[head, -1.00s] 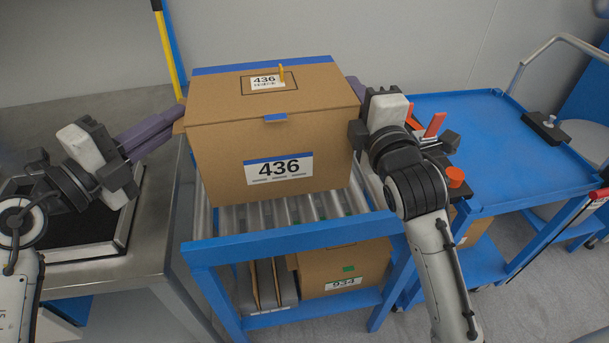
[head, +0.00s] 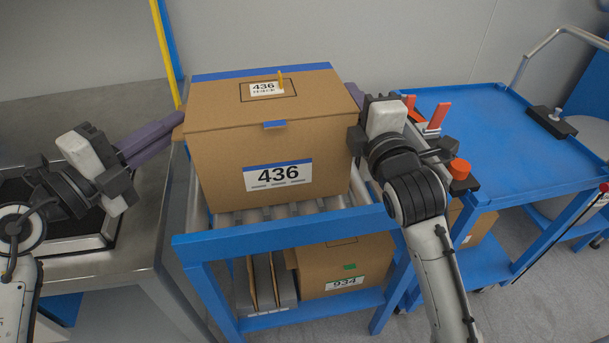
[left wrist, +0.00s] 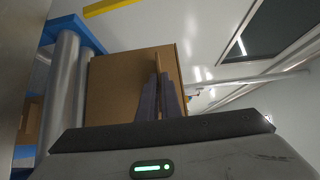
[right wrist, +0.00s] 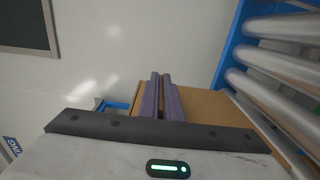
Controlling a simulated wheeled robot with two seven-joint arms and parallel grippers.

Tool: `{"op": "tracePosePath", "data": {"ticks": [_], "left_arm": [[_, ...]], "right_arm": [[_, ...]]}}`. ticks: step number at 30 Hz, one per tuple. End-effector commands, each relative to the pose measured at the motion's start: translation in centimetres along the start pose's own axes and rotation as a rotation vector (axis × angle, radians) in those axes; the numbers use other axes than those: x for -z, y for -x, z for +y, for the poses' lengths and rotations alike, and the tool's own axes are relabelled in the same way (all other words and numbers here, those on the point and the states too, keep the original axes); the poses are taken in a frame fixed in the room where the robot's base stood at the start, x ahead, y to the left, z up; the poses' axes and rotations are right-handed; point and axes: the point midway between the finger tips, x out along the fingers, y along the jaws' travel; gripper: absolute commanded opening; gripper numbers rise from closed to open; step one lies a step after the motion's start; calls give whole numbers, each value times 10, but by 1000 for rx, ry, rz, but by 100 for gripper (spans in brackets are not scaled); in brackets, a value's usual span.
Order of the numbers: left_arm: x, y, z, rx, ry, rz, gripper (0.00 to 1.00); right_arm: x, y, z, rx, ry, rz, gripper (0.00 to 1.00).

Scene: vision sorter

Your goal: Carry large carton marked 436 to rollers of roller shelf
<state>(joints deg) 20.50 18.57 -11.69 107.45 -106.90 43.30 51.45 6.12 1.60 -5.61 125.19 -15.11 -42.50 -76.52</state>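The large carton (head: 265,140) marked 436 is upright over the rollers (head: 335,203) of the blue roller shelf (head: 285,232). Its underside is on or very close to the rollers; I cannot tell which. My left gripper (head: 177,122) is at the carton's left side, its purple fingers closed on a brown side flap; the left wrist view shows this flap (left wrist: 164,62) between the fingers. My right gripper (head: 354,94) is at the right side, mostly hidden behind its own wrist. In the right wrist view its fingers (right wrist: 160,85) are nearly together against the carton (right wrist: 205,110).
A carton marked 934 (head: 340,268) and grey-edged upright files (head: 268,285) sit on the shelf's lower level. A steel table (head: 130,262) with a black-topped scale stands left. A blue cart (head: 480,140) with orange-topped items stands right.

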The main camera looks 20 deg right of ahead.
Motion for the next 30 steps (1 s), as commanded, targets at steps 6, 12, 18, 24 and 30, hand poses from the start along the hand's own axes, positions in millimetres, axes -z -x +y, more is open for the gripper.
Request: {"op": "tracePosePath", "data": {"ticks": [6, 12, 18, 24, 30], "left_arm": [[-1, 0, 6, 0, 0, -2, 23], [0, 0, 6, 0, 0, -1, 23], [-1, 7, 6, -1, 0, -3, 23], [-1, 43, 8, -6, -1, -3, 23], [0, 85, 8, -5, 1, -2, 23]], "right_arm": [[-1, 0, -6, -1, 1, -2, 23], [0, 0, -6, 0, 0, -1, 23], [0, 0, -6, 0, 0, 0, 23], [0, 0, -6, 0, 0, 0, 23], [0, 0, -6, 0, 0, 0, 23]]}}
